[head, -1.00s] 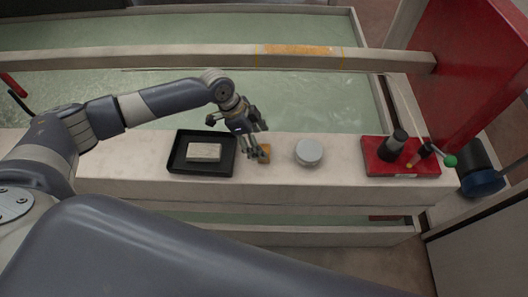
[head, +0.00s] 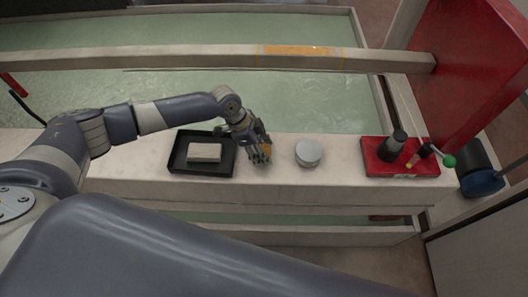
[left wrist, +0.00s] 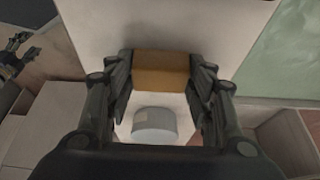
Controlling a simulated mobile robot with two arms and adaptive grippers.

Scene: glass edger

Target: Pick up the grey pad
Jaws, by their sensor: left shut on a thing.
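The light grey pad (head: 205,152) lies flat in a black tray (head: 176,166) on the pale ledge, left of my left gripper in the head view. My left gripper (head: 261,156) points down at the ledge just right of the tray, clear of the grey pad. It is shut on an orange-brown block (left wrist: 160,72), which sits between both fingers (left wrist: 161,78) in the left wrist view. In the head view the fingers hide most of that block.
A round grey tin (head: 308,152) stands on the ledge right of the gripper. A pale beam (head: 200,57) crosses above the green glass.

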